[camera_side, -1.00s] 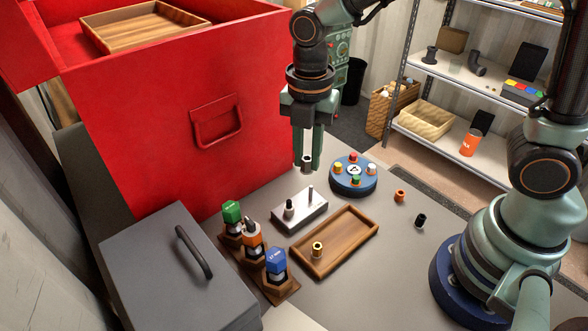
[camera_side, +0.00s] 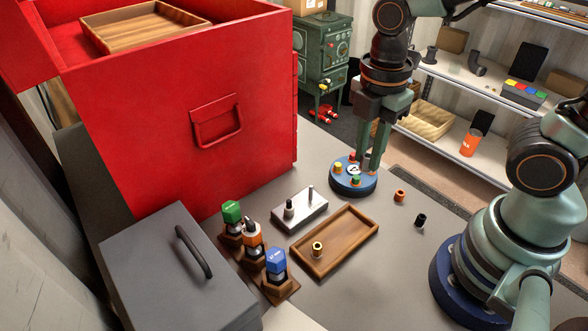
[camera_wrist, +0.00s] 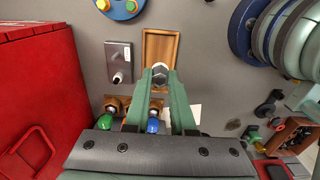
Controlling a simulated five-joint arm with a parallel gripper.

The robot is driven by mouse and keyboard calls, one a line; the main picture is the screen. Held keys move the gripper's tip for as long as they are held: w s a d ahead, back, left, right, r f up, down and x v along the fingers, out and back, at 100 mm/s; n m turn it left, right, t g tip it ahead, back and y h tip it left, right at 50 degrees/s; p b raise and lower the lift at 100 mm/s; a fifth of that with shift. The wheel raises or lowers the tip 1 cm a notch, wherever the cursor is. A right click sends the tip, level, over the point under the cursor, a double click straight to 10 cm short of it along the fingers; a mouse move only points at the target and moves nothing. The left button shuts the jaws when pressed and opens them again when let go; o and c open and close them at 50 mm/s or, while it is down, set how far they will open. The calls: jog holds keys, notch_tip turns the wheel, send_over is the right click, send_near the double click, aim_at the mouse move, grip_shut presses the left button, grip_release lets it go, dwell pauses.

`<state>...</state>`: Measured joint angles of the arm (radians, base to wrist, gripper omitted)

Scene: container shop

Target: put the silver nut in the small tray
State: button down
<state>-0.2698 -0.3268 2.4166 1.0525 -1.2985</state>
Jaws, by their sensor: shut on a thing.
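My gripper (camera_side: 367,168) is shut on the silver nut (camera_wrist: 160,70), a hexagonal piece between the fingertips in the wrist view. In the side view the nut is hard to make out between the fingers. The fingertips overlap the blue round disc there, but the height above the table is unclear. A small wooden tray (camera_side: 345,238) lies on the grey table, with a brass-coloured nut (camera_side: 317,248) in its near-left corner. In the wrist view, the tray (camera_wrist: 148,45) shows just beyond the fingertips, its near end hidden by them.
The blue disc (camera_side: 340,187) carries coloured knobs. A silver block (camera_side: 301,218) with two posts and a wooden rack (camera_side: 283,293) of capped bottles stand beside the tray. An orange nut (camera_side: 400,196) and a black nut (camera_side: 420,220) lie to the right. A red cabinet (camera_side: 170,130) stands left.

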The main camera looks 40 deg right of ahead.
notch_tip(320, 180, down, 16)
jog(key=shift+r, duration=0.25)
dwell(0.4)
jog(key=shift+f, duration=0.15)
jog(key=c, duration=0.8)
grip_release()
jog(key=shift+o, duration=0.2)
notch_tip(320, 180, up, 12)
notch_tip(320, 180, up, 6)
jog(key=m+t, duration=0.3)
jog(key=m, duration=0.6)
send_over(353, 225)
jog(key=w+d, duration=0.3)
jog(key=w+d+r+m+t, duration=0.1)
jog(key=d+r+m+t, duration=0.1)
jog(key=r+m, duration=0.3)
jog(key=d+m, duration=0.1)
jog(key=m, duration=0.3)
jog(key=shift+d+r+t, duration=0.3)
jog(key=shift+d, duration=0.1)
